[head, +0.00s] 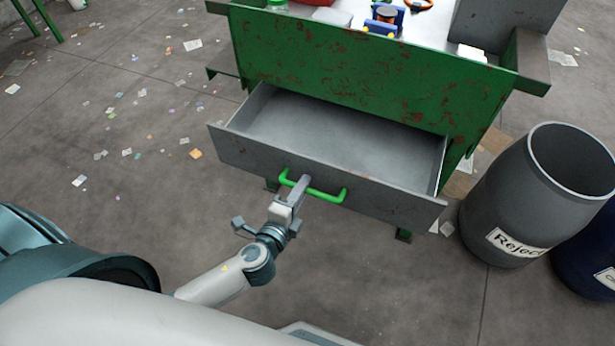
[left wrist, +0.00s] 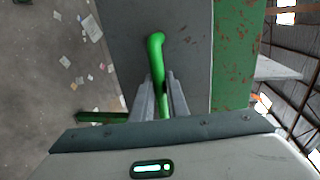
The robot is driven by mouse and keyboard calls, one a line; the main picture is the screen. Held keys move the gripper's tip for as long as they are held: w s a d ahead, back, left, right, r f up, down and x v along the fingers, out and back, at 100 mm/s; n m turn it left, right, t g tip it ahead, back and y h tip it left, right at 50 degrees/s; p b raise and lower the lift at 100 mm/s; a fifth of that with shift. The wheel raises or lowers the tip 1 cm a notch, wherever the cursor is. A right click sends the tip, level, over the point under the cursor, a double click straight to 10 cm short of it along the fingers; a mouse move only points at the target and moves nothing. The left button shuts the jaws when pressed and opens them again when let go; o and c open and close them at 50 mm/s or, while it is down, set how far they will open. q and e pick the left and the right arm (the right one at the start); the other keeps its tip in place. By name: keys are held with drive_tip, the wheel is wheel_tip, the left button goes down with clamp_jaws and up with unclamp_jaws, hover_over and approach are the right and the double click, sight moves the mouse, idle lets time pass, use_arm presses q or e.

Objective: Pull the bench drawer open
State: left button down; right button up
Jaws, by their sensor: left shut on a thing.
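The grey bench drawer (head: 330,185) stands pulled out from the green, rust-flecked bench (head: 340,85) in the head view. Its inside looks empty. A green bar handle (head: 326,194) is on the drawer's front face. My left gripper (head: 296,186) is shut on the left part of this handle. In the left wrist view, the green handle (left wrist: 157,60) runs between the two grey fingers (left wrist: 160,98), with its bent end showing beyond them. The part of the handle between the fingers is partly hidden. My right gripper is not in view.
A grey bin labelled "Reject" (head: 500,205) stands right of the drawer, with a dark blue bin (head: 590,250) beside it. Several items lie on the bench top.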

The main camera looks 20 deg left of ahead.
use_arm(q)
drive_tip(key=shift+s, duration=0.45)
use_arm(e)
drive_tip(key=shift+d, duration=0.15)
use_arm(q)
drive_tip(key=c, duration=2)
unclamp_jaws()
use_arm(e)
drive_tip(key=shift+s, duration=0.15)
